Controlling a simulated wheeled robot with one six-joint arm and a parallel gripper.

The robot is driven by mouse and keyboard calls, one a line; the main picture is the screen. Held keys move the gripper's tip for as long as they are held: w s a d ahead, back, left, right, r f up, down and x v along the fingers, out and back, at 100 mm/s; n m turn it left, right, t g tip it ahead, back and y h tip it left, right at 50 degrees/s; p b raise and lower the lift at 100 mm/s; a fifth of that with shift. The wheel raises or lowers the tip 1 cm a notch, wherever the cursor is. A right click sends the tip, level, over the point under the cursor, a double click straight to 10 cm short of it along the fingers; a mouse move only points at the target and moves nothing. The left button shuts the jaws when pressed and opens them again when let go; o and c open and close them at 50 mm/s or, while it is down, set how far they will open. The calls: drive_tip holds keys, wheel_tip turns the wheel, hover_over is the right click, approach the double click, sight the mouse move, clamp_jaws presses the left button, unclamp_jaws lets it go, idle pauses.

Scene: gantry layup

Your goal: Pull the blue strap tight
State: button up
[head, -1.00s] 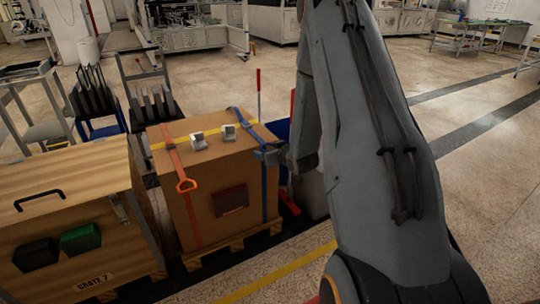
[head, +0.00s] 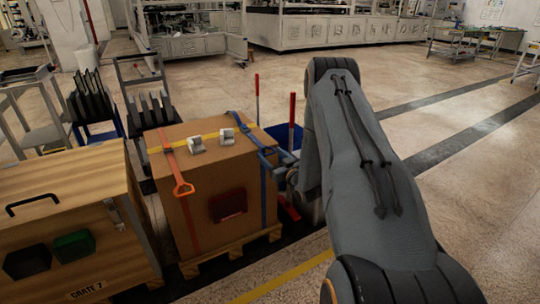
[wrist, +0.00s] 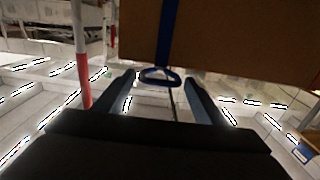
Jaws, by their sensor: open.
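The blue strap (head: 264,195) runs over the top of a brown box (head: 190,205) and down its front near the right corner. In the wrist view the strap (wrist: 167,35) lies along the box and ends in a blue ring handle (wrist: 160,72). My gripper (head: 276,166) is at the box's right front corner, beside the strap. In the wrist view my gripper (wrist: 159,84) is open, with the ring between its two fingertips, close to them. I see a gap between the ring and each finger. The ring is hard to make out in the head view.
An orange strap (head: 184,190) with a ring hangs to the left, and a yellow strap (head: 180,143) crosses the box top with two light blocks. A wooden crate (head: 70,225) stands at left. Red posts (head: 292,120) and a blue bin (head: 285,135) stand behind my gripper.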

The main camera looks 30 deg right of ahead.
drive_tip(key=shift+w, duration=0.65)
drive_tip(key=c, duration=1.3)
drive_tip(key=shift+o, duration=0.2)
drive_tip(key=s+p, duration=0.3)
drive_tip(key=s, duration=0.5)
drive_tip(key=shift+s, duration=0.1)
drive_tip(key=o, duration=1.3)
drive_tip(key=shift+d, duration=0.15)
drive_tip(key=shift+c, duration=0.2)
